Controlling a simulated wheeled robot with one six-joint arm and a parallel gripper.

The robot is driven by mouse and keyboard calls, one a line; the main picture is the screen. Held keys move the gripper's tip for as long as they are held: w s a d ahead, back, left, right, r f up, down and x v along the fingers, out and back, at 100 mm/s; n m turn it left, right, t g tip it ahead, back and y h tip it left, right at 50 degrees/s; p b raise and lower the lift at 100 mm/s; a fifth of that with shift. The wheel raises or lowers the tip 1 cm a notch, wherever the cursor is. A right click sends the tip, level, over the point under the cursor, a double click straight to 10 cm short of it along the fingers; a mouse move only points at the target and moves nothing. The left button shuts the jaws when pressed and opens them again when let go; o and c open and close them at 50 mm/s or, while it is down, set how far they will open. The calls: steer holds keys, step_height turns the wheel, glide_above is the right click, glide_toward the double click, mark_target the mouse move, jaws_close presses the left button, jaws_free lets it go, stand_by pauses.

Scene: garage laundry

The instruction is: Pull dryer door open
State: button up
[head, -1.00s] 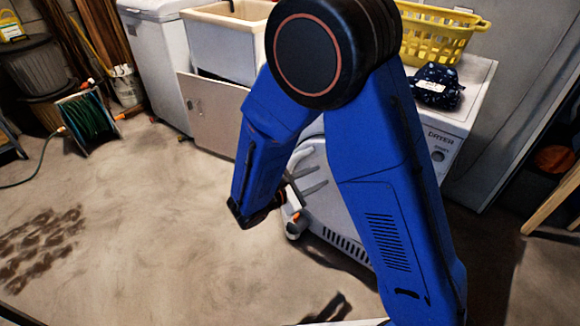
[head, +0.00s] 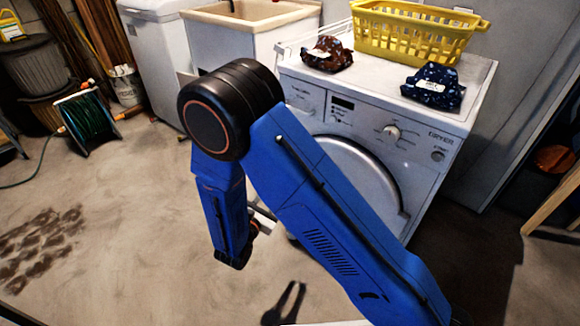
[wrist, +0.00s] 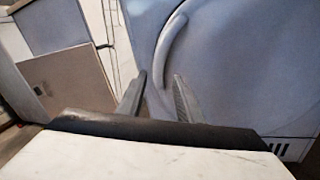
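The white dryer (head: 425,148) stands right of centre in the head view, with its label and controls on the upper front. Its round door (head: 352,172) has a grey rim and is partly hidden behind my blue arm. The door looks in line with the front, but I cannot tell for sure whether it is fully shut. In the wrist view, a curved raised grey handle (wrist: 169,48) shows on the dryer front. My gripper (wrist: 159,82) has its two fingers apart and nothing held. The handle's lower end appears between the fingertips; contact is unclear. In the head view the fingers are mostly hidden.
A yellow basket (head: 415,35), a brown cloth bundle (head: 327,54) and a dark blue one (head: 434,87) rest on the dryer. A sink (head: 232,40) stands to its left. A green hose reel (head: 88,118) is farther left.

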steer(key=x, duration=1.4)
steer(key=shift+c, duration=0.4)
jaws_close()
